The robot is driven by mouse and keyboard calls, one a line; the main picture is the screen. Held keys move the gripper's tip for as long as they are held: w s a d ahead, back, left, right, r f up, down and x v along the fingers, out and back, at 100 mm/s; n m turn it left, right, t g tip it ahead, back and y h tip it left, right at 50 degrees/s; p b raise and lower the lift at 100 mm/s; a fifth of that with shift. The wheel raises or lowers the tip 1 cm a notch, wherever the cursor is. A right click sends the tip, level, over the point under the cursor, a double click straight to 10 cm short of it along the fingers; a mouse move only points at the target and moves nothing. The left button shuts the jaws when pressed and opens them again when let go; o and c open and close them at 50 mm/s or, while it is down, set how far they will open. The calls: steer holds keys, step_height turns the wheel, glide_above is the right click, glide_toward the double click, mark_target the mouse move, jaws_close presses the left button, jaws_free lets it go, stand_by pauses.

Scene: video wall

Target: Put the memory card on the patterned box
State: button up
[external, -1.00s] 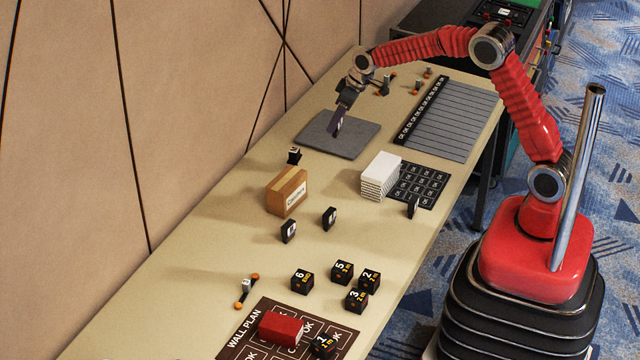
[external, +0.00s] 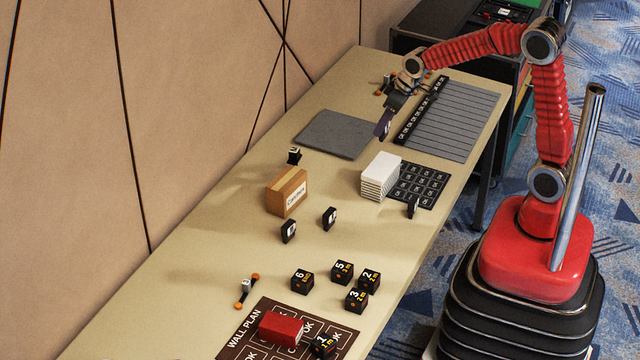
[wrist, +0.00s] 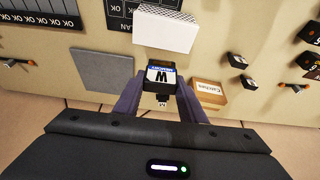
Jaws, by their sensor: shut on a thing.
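My gripper (external: 384,130) is shut on the memory card (wrist: 160,76), a small black piece with a white and blue label marked "W". In the wrist view the card sits between the two purple fingers of my gripper (wrist: 159,84). In the external view the fingers largely hide the card. The patterned box (external: 380,176) is a white block with a plain white top and patterned sides, standing beside a black grid sheet. It also shows in the wrist view (wrist: 165,28), above the held card in the picture and apart from it.
A grey mat (external: 337,134) lies left of my gripper, and a ruled sheet (external: 450,125) lies right of it. A cardboard box (external: 287,192), a small black cube (external: 294,155) and black pieces (external: 329,218) stand nearby. The patterned box's top is bare.

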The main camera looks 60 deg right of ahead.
mark_target(386, 134)
stand_by(0.3)
steer(key=shift+w+f, duration=0.1)
steer(key=shift+f, duration=2.95)
steer(key=shift+f, duration=1.9)
steer(key=o, duration=1)
steer(key=shift+o, duration=0.2)
steer(key=shift+r, duration=0.1)
